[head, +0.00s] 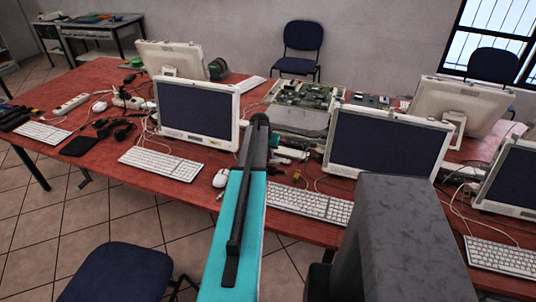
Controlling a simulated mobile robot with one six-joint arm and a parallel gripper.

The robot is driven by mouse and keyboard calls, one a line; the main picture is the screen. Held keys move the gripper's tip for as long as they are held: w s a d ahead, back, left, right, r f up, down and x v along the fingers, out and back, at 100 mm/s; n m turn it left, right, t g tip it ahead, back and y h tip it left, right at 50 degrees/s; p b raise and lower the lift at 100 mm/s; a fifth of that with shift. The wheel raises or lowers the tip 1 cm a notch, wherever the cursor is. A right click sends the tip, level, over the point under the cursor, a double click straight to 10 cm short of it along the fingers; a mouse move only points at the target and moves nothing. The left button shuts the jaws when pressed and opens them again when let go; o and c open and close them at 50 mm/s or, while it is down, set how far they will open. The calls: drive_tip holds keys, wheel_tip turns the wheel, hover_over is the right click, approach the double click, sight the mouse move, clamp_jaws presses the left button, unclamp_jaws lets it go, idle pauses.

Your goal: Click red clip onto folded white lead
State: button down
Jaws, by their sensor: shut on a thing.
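My teal arm link with a dark rod rises from the bottom middle to a dark joint above the red table (330,233). I cannot make out my gripper; the arm hides part of the table around and behind that joint. I cannot pick out the red clip. Thin pale cables (318,183) lie on the table just right of the arm, between a keyboard and the monitors. I cannot tell whether one of them is the folded white lead.
Monitors (197,107) (385,140) and keyboards (160,163) (310,203) crowd the table. A white mouse (221,178) sits left of the arm. An open board-filled case (303,105) lies behind. Blue chairs (118,272) (302,45) stand in front and behind.

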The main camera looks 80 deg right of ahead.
drive_tip(key=shift+r, duration=0.1)
idle(0.4)
unclamp_jaws()
idle(0.6)
idle(0.3)
drive_tip(key=shift+r, duration=0.2)
drive_tip(key=shift+r+p, duration=1.3)
drive_tip(key=shift+r, duration=1.95)
clamp_jaws()
